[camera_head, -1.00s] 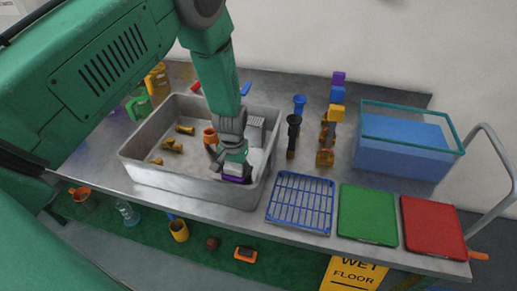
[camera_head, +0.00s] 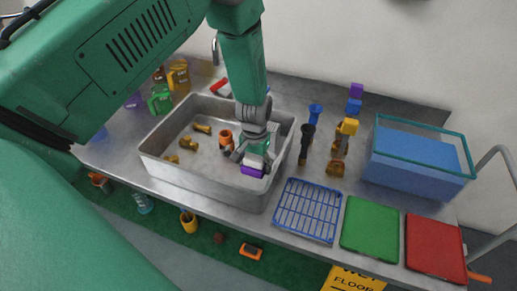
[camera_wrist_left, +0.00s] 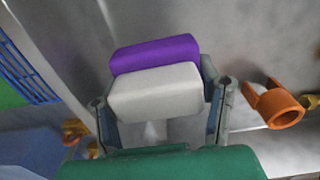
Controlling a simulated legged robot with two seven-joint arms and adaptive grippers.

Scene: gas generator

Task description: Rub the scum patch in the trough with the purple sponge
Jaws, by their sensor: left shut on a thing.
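The sponge (camera_head: 252,171) has a purple layer and a white layer. My left gripper (camera_head: 255,158) is shut on it, inside the grey trough (camera_head: 200,188) near its front right wall. In the left wrist view the sponge (camera_wrist_left: 155,55) sits between the two fingers of my left gripper (camera_wrist_left: 162,105), white layer nearer the camera, purple beyond. I cannot tell whether the sponge touches the trough. I cannot make out a scum patch; the gripper and sponge cover part of the trough floor. My right gripper is not in view.
An orange cup-like piece (camera_head: 226,139) stands beside my gripper in the trough, with several brass-coloured fittings (camera_head: 188,143) to the left. Right of the trough are a blue rack (camera_head: 308,210), a green board (camera_head: 370,229), a red board (camera_head: 434,247) and a blue tank (camera_head: 415,168).

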